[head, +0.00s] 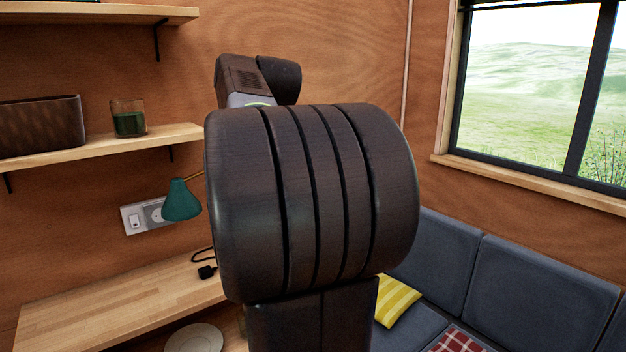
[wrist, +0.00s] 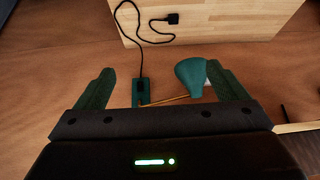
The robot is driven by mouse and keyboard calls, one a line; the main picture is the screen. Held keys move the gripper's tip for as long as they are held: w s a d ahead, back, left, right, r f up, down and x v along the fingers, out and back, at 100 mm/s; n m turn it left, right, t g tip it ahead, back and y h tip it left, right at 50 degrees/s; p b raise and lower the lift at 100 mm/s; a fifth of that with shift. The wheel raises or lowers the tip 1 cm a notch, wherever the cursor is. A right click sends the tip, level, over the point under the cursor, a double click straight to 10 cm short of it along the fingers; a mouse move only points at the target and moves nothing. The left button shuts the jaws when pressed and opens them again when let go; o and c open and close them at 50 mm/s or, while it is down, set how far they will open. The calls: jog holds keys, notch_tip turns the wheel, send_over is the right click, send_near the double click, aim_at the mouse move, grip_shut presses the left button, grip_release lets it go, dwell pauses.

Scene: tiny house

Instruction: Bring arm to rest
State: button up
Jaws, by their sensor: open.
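My gripper (wrist: 159,68) shows in the wrist view with its two dark green fingers wide apart. Nothing is between the fingertips that I can see as held. The wrist view looks toward the wooden wall and desk, upside down compared with the head view. In the head view, a large dark part of my arm (head: 312,195) fills the middle. My gripper's fingers do not show there.
The wooden desk (head: 110,300) has a teal lamp (head: 181,201) and a black cable plug (head: 207,272) near it; the lamp also shows in the wrist view (wrist: 192,77). Shelves (head: 100,148) line the left wall. A grey sofa (head: 540,285) stands at right under the window.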

jog(key=w+d+f+m+b, duration=0.1)
jog(key=w+f, duration=0.4)
jog(key=f, duration=0.7)
jog(key=shift+d+f+b, duration=0.15)
jog(key=shift+d+b, duration=0.4)
jog(key=shift+d, duration=0.1)
jog(key=shift+w, duration=0.1)
